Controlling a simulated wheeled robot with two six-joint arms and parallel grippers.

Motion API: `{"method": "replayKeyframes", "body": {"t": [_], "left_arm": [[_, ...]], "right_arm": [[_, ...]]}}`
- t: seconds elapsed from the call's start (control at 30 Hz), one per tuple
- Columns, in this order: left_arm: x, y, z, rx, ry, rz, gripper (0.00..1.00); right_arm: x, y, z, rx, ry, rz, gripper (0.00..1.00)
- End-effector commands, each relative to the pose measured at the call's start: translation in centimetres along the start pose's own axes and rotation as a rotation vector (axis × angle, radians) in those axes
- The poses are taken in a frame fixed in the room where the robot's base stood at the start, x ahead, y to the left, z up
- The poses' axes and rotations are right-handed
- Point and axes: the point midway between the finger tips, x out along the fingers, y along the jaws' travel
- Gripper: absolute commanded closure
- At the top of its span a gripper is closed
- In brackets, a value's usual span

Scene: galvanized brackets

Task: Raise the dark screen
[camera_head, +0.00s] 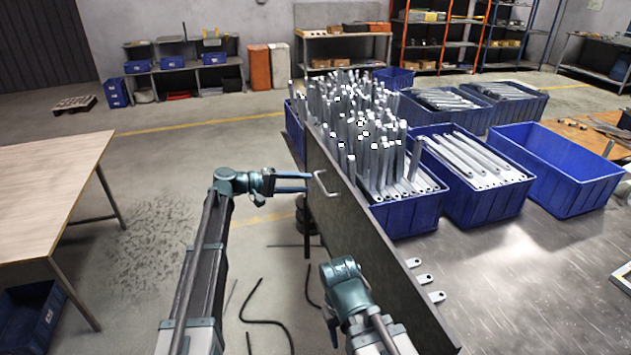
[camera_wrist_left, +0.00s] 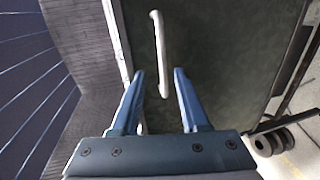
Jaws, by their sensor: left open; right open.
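The dark screen (camera_head: 375,240) is a long upright panel along the near-left edge of the metal table, in front of the blue bins. A pale bar handle (camera_head: 322,186) is fixed to its face; it also shows in the left wrist view (camera_wrist_left: 157,45), on the dark green-grey panel (camera_wrist_left: 225,55). My left gripper (camera_head: 308,182) is open at the handle. In the wrist view the handle's lower part lies between the blue fingers, with gaps on both sides. My right gripper (camera_head: 343,282) is low, left of the screen's near part; its fingers are hidden.
Behind the screen, a blue bin (camera_head: 410,217) holds many upright galvanized pieces. Another bin (camera_head: 485,212) holds flat-lying strips, and one (camera_head: 580,190) looks empty. Small metal tabs (camera_head: 425,279) lie beside the screen. A wooden table (camera_head: 45,190) stands left; dark cables lie on the floor.

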Motion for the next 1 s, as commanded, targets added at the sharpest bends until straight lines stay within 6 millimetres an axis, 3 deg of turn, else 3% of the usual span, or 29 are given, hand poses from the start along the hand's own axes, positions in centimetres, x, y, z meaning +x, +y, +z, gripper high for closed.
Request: {"method": "replayKeyframes", "body": {"t": [0.2, 0.4, 0.87, 1.0], "left_arm": [[-4.5, 0.2, 0.0, 0.0, 0.003, 0.001, 0.55], [-6.9, 0.1, -0.1, 0.0, 0.002, 0.001, 0.55], [-7.5, 0.0, 0.0, 0.0, 0.0, 0.0, 0.55], [-6.2, -0.7, 2.0, 0.009, -0.026, -0.05, 0.55]], "right_arm": [[-1.1, 0.1, 0.1, 0.0, 0.0, 0.0, 0.5], [-1.5, 0.1, 0.1, 0.0, 0.0, 0.0, 0.5], [-1.5, 0.1, 0.1, 0.0, 0.0, 0.0, 0.5], [-1.7, 0.2, 0.1, 0.0, 0.0, 0.0, 0.5]]}}
